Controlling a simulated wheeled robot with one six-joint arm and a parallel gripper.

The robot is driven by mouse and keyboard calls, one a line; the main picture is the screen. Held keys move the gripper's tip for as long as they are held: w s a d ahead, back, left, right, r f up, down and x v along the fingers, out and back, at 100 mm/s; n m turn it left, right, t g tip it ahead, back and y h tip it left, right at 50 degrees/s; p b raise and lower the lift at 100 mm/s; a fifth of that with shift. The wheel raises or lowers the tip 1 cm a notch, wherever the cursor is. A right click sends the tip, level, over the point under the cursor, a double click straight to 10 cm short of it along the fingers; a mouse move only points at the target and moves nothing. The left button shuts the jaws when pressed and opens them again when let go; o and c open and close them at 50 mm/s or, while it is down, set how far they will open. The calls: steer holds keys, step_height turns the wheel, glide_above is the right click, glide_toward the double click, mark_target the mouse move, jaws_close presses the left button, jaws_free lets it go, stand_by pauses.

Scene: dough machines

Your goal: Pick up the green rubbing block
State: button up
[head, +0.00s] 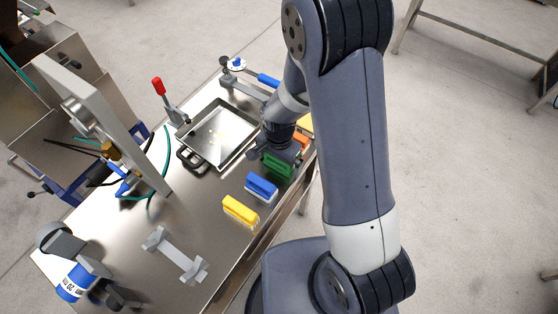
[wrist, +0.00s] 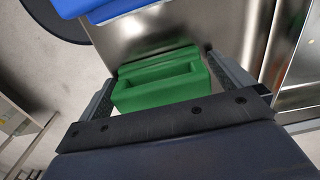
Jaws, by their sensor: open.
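The green rubbing block (head: 280,165) lies on the steel table near its right edge, partly covered by my gripper in the head view. It fills the middle of the wrist view (wrist: 160,82), with a raised handle along it. My gripper (wrist: 166,85) is open, with one finger on either side of the block. I cannot tell whether the fingers touch it. In the head view my gripper (head: 273,152) is right at the block, at the end of my arm.
A blue block (head: 261,187) and a yellow block (head: 240,211) lie in a row nearer the front. An orange block (head: 302,141) lies just beyond the green one. A square steel pan (head: 222,135) stands to the left. Bare table (head: 205,215) lies left of the row.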

steer(key=c, duration=0.8)
steer(key=shift+r, duration=0.15)
steer(key=shift+c, duration=0.2)
step_height(320, 180, up, 10)
steer(key=shift+f+b, duration=0.1)
steer(key=shift+b, duration=0.25)
